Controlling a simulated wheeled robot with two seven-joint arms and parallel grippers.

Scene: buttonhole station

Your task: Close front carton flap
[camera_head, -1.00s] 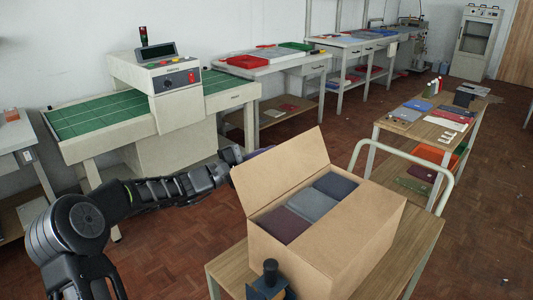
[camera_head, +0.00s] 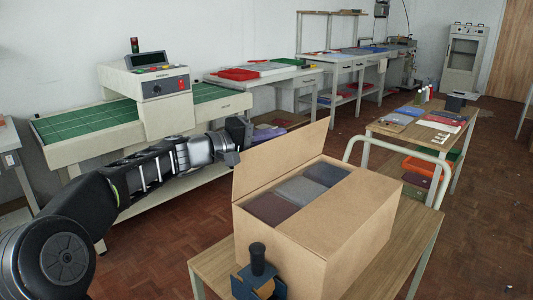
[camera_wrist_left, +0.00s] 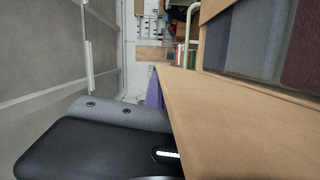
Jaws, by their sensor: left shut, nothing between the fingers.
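An open brown carton (camera_head: 345,222) stands on a wooden-topped table, with folded maroon, grey and dark blue cloths (camera_head: 298,188) inside. Its one raised flap (camera_head: 282,157) stands roughly upright along the left side of the opening. In the left wrist view the flap (camera_wrist_left: 225,125) fills the lower right, with the cloths beyond it. My left gripper (camera_head: 230,156) is shut and empty on the outer side of the flap, very close to it; whether it touches is unclear. The gripper's dark body also shows in the left wrist view (camera_wrist_left: 100,145). My right gripper is not in view.
A dark knobbed tool (camera_head: 258,268) stands at the carton's near end on the wooden table (camera_head: 212,265). A pale tubular rail (camera_head: 395,142) rises behind the carton. A machine with a green bed (camera_head: 90,120) stands beyond my left arm. Floor is open at right.

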